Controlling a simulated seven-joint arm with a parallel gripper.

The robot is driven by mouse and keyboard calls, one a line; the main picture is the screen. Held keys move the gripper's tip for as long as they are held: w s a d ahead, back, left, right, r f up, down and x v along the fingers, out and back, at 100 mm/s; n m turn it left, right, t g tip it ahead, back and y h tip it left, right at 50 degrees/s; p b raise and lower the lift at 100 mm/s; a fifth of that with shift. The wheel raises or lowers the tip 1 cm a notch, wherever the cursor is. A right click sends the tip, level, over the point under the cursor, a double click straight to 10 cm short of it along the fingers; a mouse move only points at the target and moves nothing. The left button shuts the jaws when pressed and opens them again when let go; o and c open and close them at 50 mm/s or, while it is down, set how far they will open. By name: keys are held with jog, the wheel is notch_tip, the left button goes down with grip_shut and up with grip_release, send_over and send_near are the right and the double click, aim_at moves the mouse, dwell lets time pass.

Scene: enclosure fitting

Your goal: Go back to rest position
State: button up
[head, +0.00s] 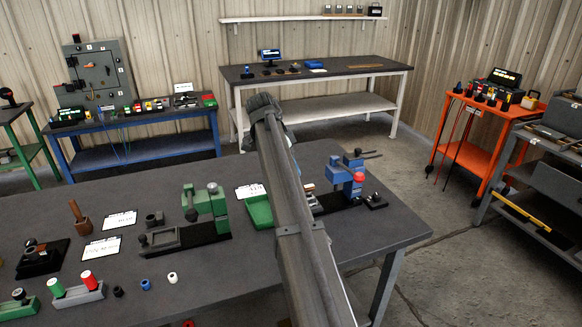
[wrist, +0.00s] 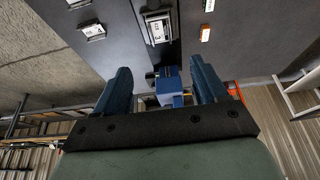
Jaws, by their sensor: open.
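My gripper (wrist: 160,68) shows in the wrist view with its two dark blue fingers spread wide apart. Nothing is held between them. A blue block-like fixture (wrist: 168,86) shows in the gap, beyond the fingers and apart from them as far as I can tell. In the head view my arm rises from the bottom edge across the dark worktable (head: 240,290). I cannot make out the fingers there. The arm hides part of the table between the green tray (head: 259,211) and the blue fixture with a red knob (head: 347,174).
A green fixture (head: 206,201) stands left of my arm, near white cards, small caps and a wooden-handled tool (head: 80,217). Behind are a blue bench (head: 150,151) and a white-legged bench (head: 330,75). An orange cart (head: 480,140) stands right. Floor right of the table is clear.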

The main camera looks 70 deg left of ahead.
dwell(0.4)
